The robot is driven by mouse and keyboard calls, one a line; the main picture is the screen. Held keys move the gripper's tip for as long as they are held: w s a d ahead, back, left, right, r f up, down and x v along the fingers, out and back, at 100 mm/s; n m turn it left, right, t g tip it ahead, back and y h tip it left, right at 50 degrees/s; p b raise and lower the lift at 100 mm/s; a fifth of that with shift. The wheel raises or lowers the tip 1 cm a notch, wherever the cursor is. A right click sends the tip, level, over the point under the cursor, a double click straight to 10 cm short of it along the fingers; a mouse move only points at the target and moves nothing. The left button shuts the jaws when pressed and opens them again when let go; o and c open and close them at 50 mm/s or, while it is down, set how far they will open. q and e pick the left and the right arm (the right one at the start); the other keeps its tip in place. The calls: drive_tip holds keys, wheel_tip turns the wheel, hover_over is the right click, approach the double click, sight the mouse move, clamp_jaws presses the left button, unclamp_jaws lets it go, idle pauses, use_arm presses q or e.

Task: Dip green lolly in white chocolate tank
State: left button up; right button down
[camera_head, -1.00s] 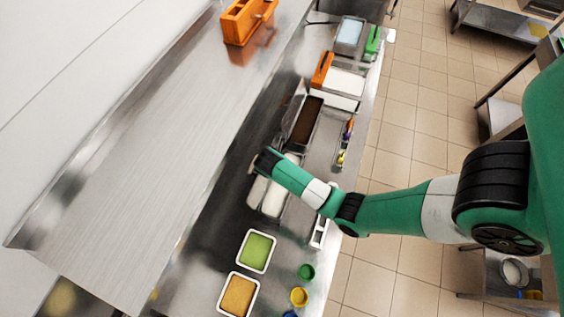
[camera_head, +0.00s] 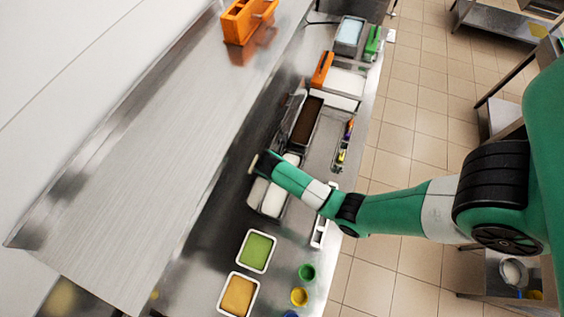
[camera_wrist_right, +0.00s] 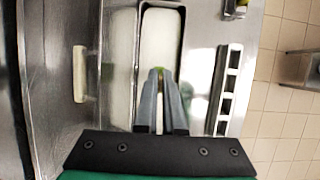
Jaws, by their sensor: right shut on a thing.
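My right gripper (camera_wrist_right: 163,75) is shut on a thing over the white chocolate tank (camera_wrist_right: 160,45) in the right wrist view. A small bit of green, likely the green lolly (camera_wrist_right: 157,71), shows at the fingertips. The fingers hide most of it, and I cannot tell how far it is in the white surface. In the head view the white tank (camera_head: 268,200) lies partly under my right wrist, and the fingertips are hidden there. My left gripper is not in view.
A dark chocolate tank (camera_head: 307,120) is beyond the white one. A slotted white holder (camera_wrist_right: 229,82) stands right of the tank. Tubs of green (camera_head: 257,251) and orange (camera_head: 238,295) stuff stand nearer. A pale handle (camera_wrist_right: 80,73) is left of the tank.

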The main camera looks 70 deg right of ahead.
drive_tip(key=shift+f, duration=0.1)
idle(0.3)
drive_tip(key=shift+f+b, duration=2.75)
drive_tip(key=shift+f, duration=1.05)
drive_tip(key=shift+p, duration=0.3)
wheel_tip(320, 180, up, 3)
drive_tip(key=p, duration=0.3)
drive_tip(key=shift+r+p, duration=1.15)
drive_tip(key=shift+r, duration=1.25)
